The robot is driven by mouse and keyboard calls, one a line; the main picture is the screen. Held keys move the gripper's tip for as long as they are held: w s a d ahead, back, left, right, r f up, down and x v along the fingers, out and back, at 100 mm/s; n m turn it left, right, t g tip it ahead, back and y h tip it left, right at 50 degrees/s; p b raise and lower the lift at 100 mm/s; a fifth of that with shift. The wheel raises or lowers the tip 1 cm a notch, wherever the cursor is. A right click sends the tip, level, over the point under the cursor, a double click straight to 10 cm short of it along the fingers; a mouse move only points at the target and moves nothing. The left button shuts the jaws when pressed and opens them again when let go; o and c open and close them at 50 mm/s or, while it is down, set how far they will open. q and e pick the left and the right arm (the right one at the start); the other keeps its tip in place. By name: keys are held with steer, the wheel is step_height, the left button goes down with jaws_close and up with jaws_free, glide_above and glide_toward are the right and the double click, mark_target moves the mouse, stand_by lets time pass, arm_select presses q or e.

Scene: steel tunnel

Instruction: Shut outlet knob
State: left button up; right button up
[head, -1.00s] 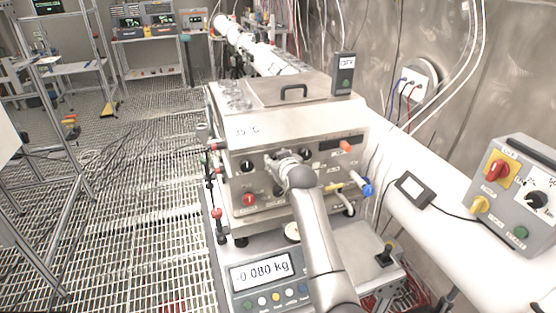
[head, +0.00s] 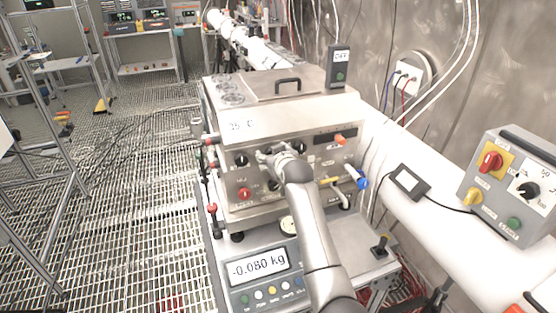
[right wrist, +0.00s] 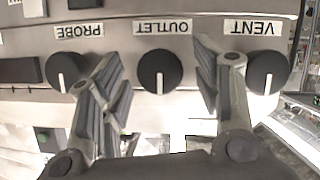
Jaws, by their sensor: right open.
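The outlet knob (right wrist: 160,70) is a round black knob with a white pointer line, under an OUTLET label (right wrist: 163,28) that appears upside down in the right wrist view. The line stands upright in that picture. My right gripper (right wrist: 160,80) is open, with one finger on each side of the knob; visible gaps separate them from it. In the head view my right gripper (head: 268,154) is at the front panel of the steel box and hides the outlet knob. My left gripper is not in view.
The probe knob (right wrist: 68,72) and vent knob (right wrist: 267,71) are close beside my fingers. A grey control box (head: 510,185) stands at right.

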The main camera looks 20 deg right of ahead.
steer(key=v, duration=1.1)
steer(key=shift+s, duration=0.25)
steer(key=shift+a+r, duration=0.1)
